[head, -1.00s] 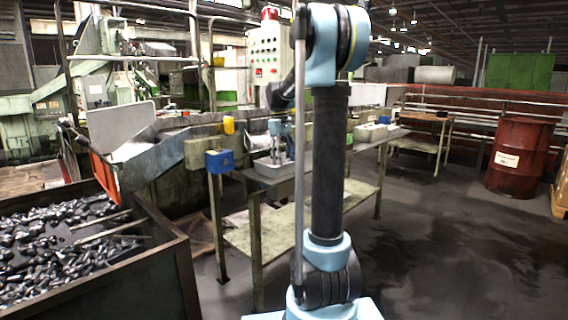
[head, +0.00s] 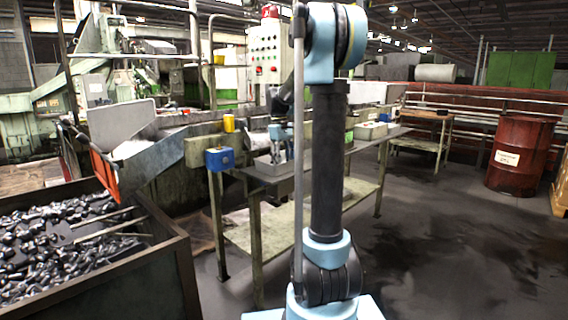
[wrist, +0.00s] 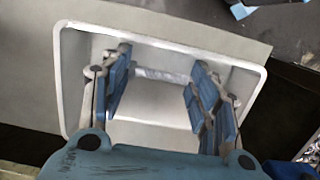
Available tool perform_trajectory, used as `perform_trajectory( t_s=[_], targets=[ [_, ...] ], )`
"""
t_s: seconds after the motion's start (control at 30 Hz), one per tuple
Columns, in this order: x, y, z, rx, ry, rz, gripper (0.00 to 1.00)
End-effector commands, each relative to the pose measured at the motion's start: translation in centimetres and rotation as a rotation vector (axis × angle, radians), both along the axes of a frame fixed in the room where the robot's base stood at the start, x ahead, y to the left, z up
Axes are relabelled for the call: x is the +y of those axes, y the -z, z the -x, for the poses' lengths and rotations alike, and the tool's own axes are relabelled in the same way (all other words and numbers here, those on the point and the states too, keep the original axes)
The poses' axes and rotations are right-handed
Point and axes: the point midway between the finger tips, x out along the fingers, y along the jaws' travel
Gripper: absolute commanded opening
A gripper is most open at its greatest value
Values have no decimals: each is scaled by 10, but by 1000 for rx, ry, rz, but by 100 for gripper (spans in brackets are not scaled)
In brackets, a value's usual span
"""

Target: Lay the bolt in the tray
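The light grey tray (head: 268,168) stands on the near end of the workbench. In the wrist view the tray (wrist: 95,38) fills the middle, seen from above. My gripper (wrist: 160,78) is over the tray, its two blue fingers spread wide apart; in the head view my gripper (head: 277,155) reaches down at the tray, partly behind my arm. A narrow, pale, shiny band lies across the tray between the fingertips. I cannot tell whether it is the bolt or an edge of the tray's floor. No bolt is clearly visible elsewhere in the tray.
A large bin (head: 160,262) full of dark metal parts stands at the lower left. A blue box (head: 220,159) is on the bench's left corner. Other light containers (head: 371,130) stand farther along the bench. A red drum (head: 519,155) stands at right; the floor between is clear.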

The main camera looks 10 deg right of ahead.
Motion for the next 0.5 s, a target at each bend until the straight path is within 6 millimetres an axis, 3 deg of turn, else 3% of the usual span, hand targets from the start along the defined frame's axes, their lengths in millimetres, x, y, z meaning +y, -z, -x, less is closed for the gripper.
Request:
perform_trajectory(
  t_s=[0.1,0.5],
  targets=[
    [0,0,0,0,1,0,76],
    [-1,-3,0,0,2,0,76]
  ],
)
